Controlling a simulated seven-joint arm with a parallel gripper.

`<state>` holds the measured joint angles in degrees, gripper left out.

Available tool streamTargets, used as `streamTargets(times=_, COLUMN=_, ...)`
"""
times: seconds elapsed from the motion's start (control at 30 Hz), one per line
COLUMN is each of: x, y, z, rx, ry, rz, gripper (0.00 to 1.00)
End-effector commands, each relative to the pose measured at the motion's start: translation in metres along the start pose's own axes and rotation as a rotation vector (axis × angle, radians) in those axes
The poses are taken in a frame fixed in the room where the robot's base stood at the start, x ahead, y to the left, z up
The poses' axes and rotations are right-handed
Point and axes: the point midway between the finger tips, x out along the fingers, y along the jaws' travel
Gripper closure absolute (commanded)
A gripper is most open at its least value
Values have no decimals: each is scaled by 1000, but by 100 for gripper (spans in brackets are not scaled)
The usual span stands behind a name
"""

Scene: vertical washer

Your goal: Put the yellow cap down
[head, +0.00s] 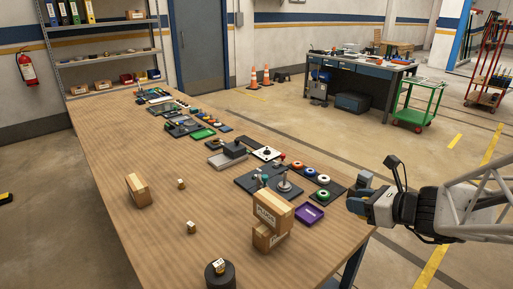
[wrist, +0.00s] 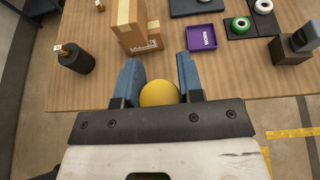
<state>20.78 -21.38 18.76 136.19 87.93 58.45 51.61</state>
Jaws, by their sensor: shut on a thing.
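My gripper (wrist: 157,75) shows in the wrist view with its two blue fingers on either side of a round yellow cap (wrist: 159,93). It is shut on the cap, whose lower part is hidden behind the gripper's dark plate. In the head view my gripper (head: 359,197) is at the right edge of the wooden table, to the right of the purple tray. I cannot clearly make out the cap in the head view.
A purple tray (head: 309,214) and stacked cardboard boxes (head: 272,211) stand near the gripper. A black cylinder (head: 220,274) is at the front. Button panels (head: 323,180) and other fixtures line the table's right side. The table's (head: 110,160) left part is mostly clear.

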Motion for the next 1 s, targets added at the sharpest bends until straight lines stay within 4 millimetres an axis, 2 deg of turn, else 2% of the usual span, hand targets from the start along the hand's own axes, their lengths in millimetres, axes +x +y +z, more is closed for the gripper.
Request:
streamTargets(times=0.07, x=-6, y=0, z=16, rx=-4, ry=-2, rz=-1, gripper=89)
streamTargets(times=0.37, x=22, y=12, z=24, rx=-26, ry=0, rz=62, gripper=89)
streamTargets(times=0.67, x=60, y=32, z=40, rx=-61, ry=0, rz=149, gripper=89)
streamTargets(times=1.0, x=104, y=63, z=60, rx=-105, ry=0, rz=254, gripper=89)
